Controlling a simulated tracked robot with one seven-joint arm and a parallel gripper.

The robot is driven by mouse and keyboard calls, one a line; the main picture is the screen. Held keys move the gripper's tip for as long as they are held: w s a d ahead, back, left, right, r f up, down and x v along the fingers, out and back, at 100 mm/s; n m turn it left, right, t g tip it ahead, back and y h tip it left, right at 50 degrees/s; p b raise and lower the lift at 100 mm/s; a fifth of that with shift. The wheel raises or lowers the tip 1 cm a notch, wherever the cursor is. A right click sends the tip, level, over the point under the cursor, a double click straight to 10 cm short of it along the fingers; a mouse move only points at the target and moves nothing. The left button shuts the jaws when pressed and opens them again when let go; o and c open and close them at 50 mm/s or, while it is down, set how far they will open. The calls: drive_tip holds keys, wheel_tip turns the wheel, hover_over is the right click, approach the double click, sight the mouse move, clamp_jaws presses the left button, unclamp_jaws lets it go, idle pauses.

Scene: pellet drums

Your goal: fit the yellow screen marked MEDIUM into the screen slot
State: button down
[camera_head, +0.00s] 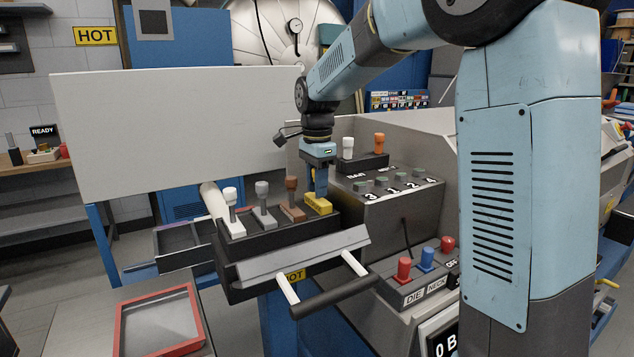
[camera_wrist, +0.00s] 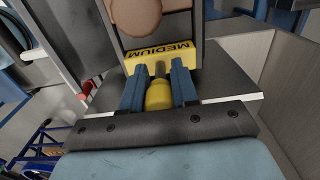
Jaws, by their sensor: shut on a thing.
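The yellow screen marked MEDIUM (camera_head: 318,205) is a yellow block at the right end of a dark rack in the head view. In the wrist view, its lettered face (camera_wrist: 160,54) is at the top centre, with a yellow knob (camera_wrist: 158,95) below it. My gripper (camera_head: 320,187) comes down from above and is shut on this knob. In the wrist view, the blue fingers of my gripper (camera_wrist: 158,92) press on it from both sides. The block appears to sit at the rack's level; I cannot tell whether it is seated. I cannot make out the screen slot for certain.
White (camera_head: 232,213), grey (camera_head: 263,205) and brown (camera_head: 292,200) knobbed pieces stand close left of the yellow one. A metal flap marked HOT with a black handle bar (camera_head: 335,297) juts out in front. White and orange knobs (camera_head: 379,143) stand behind on the machine.

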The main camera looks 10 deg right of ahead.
drive_tip(key=shift+f, duration=0.35)
drive_tip(key=c, duration=0.8)
unclamp_jaws()
wheel_tip(320, 180, up, 13)
drive_tip(key=shift+r, duration=0.3)
